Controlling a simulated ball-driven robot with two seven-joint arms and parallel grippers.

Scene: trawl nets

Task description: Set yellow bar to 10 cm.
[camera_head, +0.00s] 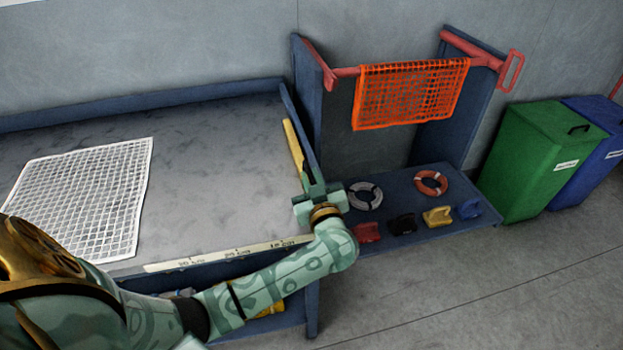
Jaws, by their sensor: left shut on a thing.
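The yellow bar (293,142) lies along the right end of the grey table, running from back to front just inside the raised blue side edge. A pale ruler strip (215,257) runs along the table's front edge. Its marks seem to read 30, 20 and 10 cm from left to right, with the 10 cm mark nearest the right end. My left gripper (311,182) is shut on the near part of the yellow bar and hides its front end. The bar stands to the right of the 10 cm mark; its exact reading is hidden. My right gripper is out of view.
A white net (85,197) lies flat on the left of the table (205,150). An orange net (410,92) hangs from a red rail in a blue stand. Rings and coloured blocks sit on its low shelf. Green (540,150) and blue bins stand right.

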